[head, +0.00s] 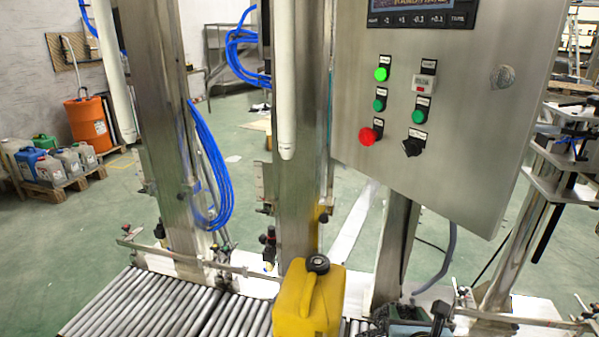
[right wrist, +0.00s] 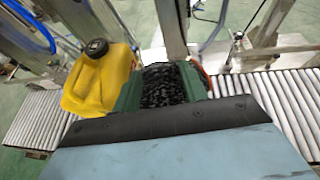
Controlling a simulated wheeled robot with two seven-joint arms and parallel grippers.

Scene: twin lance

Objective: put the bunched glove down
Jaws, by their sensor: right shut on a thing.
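The bunched glove (right wrist: 165,87) shows in the right wrist view as a black, knobbly lump. My right gripper (right wrist: 163,90) is shut on it, with a green finger on each side. In the head view my right gripper (head: 408,326) is only partly in frame at the bottom edge, right of the yellow canister, and the glove is hard to make out there. The glove appears to be held above the roller conveyor; I cannot tell how far above. My left gripper is not in view.
A yellow canister (head: 308,302) with a black cap stands on the roller conveyor (head: 150,305), close left of my right gripper. A steel control panel (head: 445,110) hangs above, with steel posts (head: 297,190) behind. In the right wrist view, the rollers (right wrist: 275,98) right of the gripper are clear.

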